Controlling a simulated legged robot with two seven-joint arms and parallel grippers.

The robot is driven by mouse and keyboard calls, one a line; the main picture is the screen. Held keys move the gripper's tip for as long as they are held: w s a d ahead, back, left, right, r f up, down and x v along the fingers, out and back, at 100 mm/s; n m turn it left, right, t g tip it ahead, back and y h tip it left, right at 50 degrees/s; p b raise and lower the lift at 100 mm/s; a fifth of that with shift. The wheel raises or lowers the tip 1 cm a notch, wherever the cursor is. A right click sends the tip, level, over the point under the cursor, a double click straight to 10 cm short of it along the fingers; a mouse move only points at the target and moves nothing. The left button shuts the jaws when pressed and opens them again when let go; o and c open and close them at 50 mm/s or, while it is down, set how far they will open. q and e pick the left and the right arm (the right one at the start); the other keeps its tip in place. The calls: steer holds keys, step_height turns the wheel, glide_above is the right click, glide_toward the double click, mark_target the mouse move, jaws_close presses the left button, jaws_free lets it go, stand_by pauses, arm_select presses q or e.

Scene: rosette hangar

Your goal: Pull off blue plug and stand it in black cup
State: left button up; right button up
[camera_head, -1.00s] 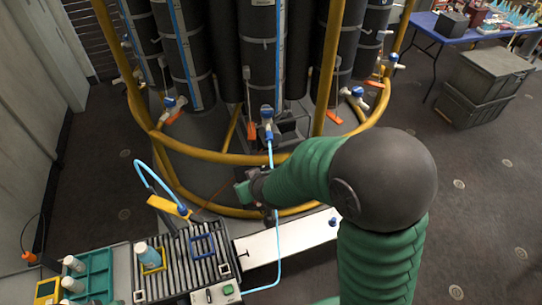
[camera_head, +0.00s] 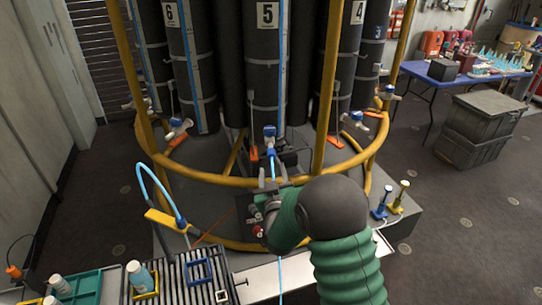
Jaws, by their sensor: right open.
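A blue-and-white valve fitting (camera_head: 270,132) sits on the front cylinder marked 5, with a light-blue hose hanging below it. A small blue upright piece (camera_head: 381,203) stands on the grey platform at the right, beside a yellow one. I cannot tell which blue part is the plug. I cannot make out a black cup. My right gripper (camera_head: 256,207) is open, below the front valve and close to the hose, partly hidden by my green wrist. Whether it touches anything is unclear. My left gripper is not in view.
A yellow ring rail (camera_head: 215,181) and uprights surround the cylinders. A slatted rack (camera_head: 183,275) and a teal tray (camera_head: 86,287) with white bottles are at lower left. A blue table (camera_head: 440,76) and grey crates (camera_head: 477,130) stand at right. Floor between is clear.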

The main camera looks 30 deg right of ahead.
mark_target(272, 158)
steer(key=x, duration=0.3)
steer(key=shift+w+d, duration=0.1)
steer(key=shift+w, duration=0.35)
steer(key=w+d, duration=0.2)
steer(key=shift+w+d+f+b, duration=0.25)
steer(key=shift+w+b, duration=0.1)
steer(key=shift+w, duration=0.05)
steer(key=shift+w+r, duration=0.1)
steer(key=shift+w, duration=0.25)
steer(key=shift+a+r, duration=0.1)
steer(key=shift+a, duration=0.1)
steer(key=shift+d, duration=0.25)
steer(key=shift+a, duration=0.1)
steer(key=shift+b, duration=0.35)
jaws_close()
